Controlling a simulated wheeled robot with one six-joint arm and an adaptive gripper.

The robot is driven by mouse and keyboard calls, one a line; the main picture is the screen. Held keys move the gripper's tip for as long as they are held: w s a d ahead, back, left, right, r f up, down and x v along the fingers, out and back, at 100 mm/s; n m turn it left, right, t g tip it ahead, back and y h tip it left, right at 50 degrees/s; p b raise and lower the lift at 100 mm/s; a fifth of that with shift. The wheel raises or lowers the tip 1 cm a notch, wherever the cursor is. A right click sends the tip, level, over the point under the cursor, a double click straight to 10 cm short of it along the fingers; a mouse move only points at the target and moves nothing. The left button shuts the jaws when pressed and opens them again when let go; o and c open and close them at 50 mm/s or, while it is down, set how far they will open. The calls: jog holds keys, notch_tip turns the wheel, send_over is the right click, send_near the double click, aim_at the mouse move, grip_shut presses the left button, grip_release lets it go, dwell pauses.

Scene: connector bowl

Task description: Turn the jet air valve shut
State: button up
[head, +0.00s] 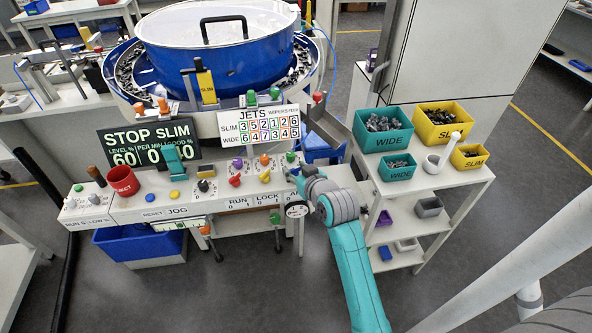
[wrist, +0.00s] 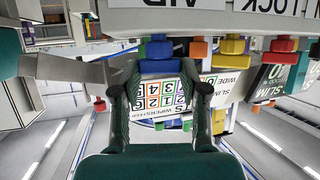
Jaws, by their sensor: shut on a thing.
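A blue valve knob (wrist: 160,57) sits at the panel edge, below a label reading AIR (wrist: 184,3) in the wrist view, which is upside down. My gripper (wrist: 160,74) has one finger on each side of this knob and is shut on it. In the head view my gripper (head: 297,174) is at the right end of the control panel, and its body largely hides the knob. How far the knob is turned cannot be told.
A green knob (head: 290,157) stands close behind, and a yellow knob (head: 265,177) and an orange knob (head: 265,160) lie to the left. The blue bowl (head: 205,42) and JETS board (head: 259,125) rise behind. A side table (head: 455,181) with teal and yellow bins is at right.

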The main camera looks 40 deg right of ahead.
jog(key=n+y, duration=0.3)
jog(key=shift+d+t+y, duration=0.3)
jog(key=shift+t, duration=0.1)
jog(key=shift+d+n+y, duration=0.1)
jog(key=shift+n+y, duration=1.4)
jog(key=shift+y, duration=0.2)
jog(key=o, duration=1.1)
jog(key=shift+o, duration=0.2)
jog(key=v, duration=1.2)
jog(key=shift+r, duration=0.15)
